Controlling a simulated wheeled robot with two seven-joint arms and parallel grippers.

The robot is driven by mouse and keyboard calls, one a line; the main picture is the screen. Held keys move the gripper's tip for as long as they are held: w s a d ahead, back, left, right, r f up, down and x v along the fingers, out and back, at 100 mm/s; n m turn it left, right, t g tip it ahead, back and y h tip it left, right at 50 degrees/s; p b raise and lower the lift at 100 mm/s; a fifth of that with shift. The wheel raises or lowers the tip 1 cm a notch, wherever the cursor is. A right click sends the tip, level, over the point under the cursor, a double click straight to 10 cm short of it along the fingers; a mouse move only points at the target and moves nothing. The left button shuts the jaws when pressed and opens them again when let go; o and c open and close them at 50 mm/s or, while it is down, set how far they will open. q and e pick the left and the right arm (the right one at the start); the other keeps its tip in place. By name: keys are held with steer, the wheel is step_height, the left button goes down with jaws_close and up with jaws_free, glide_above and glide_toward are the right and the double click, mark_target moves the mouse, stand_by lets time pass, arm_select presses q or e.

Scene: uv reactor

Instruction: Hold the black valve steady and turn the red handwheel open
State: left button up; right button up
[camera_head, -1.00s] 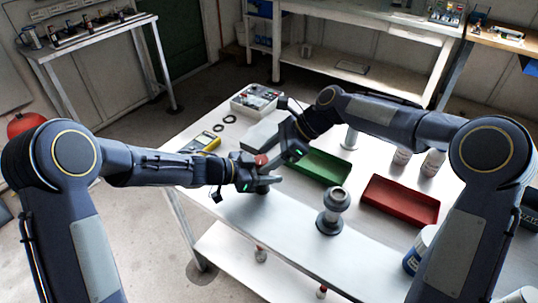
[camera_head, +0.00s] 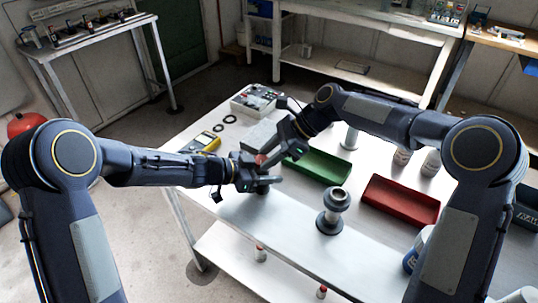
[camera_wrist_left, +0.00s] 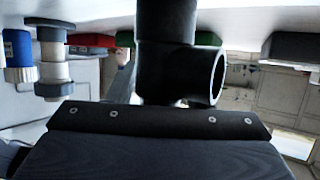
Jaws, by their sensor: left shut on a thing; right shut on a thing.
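The black valve (camera_wrist_left: 168,60) fills the upper middle of the left wrist view, with its open round port (camera_wrist_left: 217,77) facing right. In the head view, it is mostly hidden by my grippers at the table's left part. My left gripper (camera_head: 262,181) reaches in from the left and is shut on the valve body. The red handwheel (camera_head: 261,159) shows as a small red patch just above my left gripper. My right gripper (camera_head: 276,157) comes down from the right and is shut on the handwheel, its fingers partly covering it.
A grey flanged pipe piece (camera_head: 332,211) stands upright to the right. A green tray (camera_head: 318,167) and a red tray (camera_head: 400,201) lie beyond it. The front tabletop is clear.

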steer(key=n+g, duration=0.1)
steer(key=n, duration=0.1)
steer(key=w+n+g+h, duration=0.1)
steer(key=n+g, duration=0.1)
steer(key=shift+a+n+g, duration=0.15)
steer(key=shift+n+g, duration=0.15)
steer(key=shift+w+a+n+g+h, duration=0.15)
steer(key=shift+n+g+h, duration=0.9)
steer(key=shift+n, duration=0.85)
steer(key=o, duration=1)
steer(key=shift+g, duration=0.25)
